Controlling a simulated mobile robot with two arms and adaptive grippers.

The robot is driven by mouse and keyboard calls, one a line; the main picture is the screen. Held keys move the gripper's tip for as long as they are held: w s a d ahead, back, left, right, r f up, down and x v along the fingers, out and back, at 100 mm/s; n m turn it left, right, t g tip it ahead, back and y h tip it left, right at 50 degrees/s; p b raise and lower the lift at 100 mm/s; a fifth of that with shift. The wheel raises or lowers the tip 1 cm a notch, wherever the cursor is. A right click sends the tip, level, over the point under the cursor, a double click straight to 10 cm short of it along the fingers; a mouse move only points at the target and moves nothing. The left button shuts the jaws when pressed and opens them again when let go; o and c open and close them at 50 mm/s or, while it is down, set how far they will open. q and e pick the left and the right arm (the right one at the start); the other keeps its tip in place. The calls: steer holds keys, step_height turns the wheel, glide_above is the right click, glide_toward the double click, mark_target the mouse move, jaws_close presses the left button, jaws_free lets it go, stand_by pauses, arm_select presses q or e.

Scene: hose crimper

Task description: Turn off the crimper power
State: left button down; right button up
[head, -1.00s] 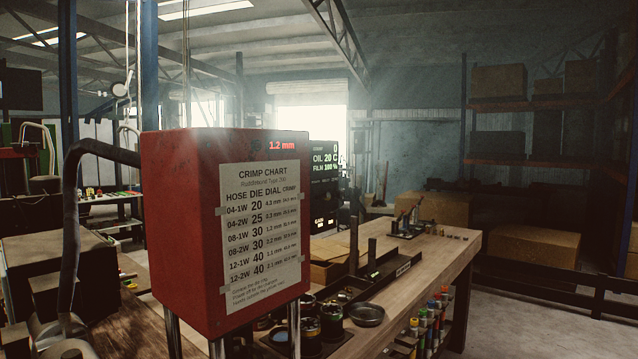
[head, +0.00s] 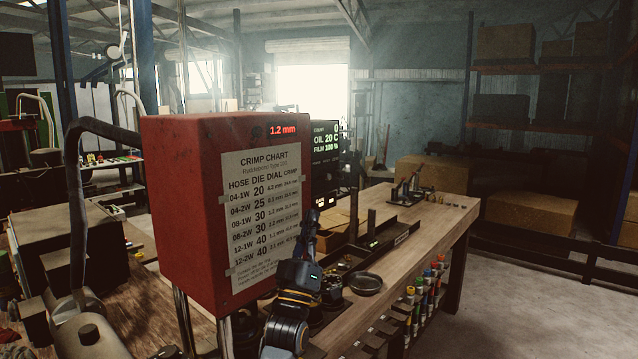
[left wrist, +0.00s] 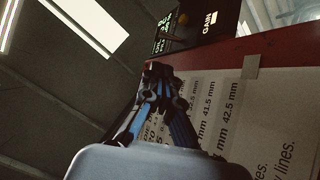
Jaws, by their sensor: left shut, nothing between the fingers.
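The red crimper housing (head: 165,220) stands at the left of the head view, with a white crimp chart (head: 262,180) taped to its front. A red readout (head: 283,129) at its top right shows 1.2 mm. My left gripper (head: 313,218) is raised beside the chart's lower right edge. In the left wrist view its fingers (left wrist: 158,70) are shut and empty in front of the chart (left wrist: 235,125) and the red housing (left wrist: 285,50). I cannot tell whether they touch it. No power switch can be made out. My right gripper is not in view.
A lit display (head: 326,150) reading OIL 20 C stands behind the crimper. The wooden bench (head: 425,222) holds a round dish (head: 365,283) and small tools. A black hose (head: 75,200) curves at the left. Open floor (head: 540,300) lies at the right.

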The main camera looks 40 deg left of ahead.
mark_target(319, 180)
arm_select(q)
steer(key=p+x, duration=0.5)
steer(key=x, duration=0.4)
steer(key=shift+s, duration=0.1)
steer(key=shift+w+a+r, duration=0.1)
steer(key=shift+w+r, duration=0.3)
steer(key=shift+r, duration=0.05)
steer(key=shift+f, duration=0.1)
